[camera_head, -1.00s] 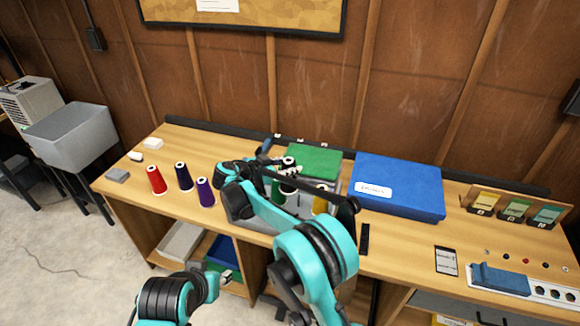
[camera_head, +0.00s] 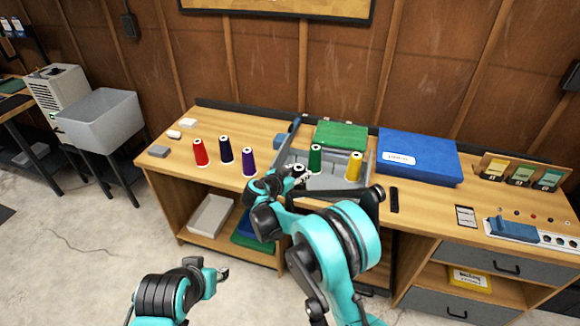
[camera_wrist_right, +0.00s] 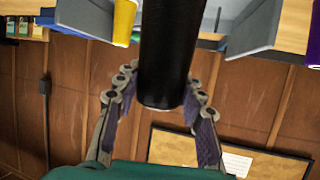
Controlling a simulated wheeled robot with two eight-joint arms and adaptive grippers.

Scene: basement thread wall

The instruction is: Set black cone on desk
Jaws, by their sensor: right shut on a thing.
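The black cone (camera_head: 298,171) is in my right gripper (camera_head: 301,177), near the left side of the grey tray (camera_head: 325,183); much of it is hidden by the gripper in the head view. In the right wrist view the black cone (camera_wrist_right: 168,50) is between the two fingers (camera_wrist_right: 158,100). I cannot tell whether it touches anything below. The desk (camera_head: 262,132) is wooden. My left gripper (camera_head: 222,274) is low in front of the desk, small and apparently empty; its opening is unclear.
A green cone (camera_head: 315,158) and a yellow cone (camera_head: 354,167) are in the tray. Red (camera_head: 200,152), dark blue (camera_head: 225,149) and purple (camera_head: 249,162) cones stand left of it. A blue box (camera_head: 418,155) is to the right. Bare desktop lies around the left cones.

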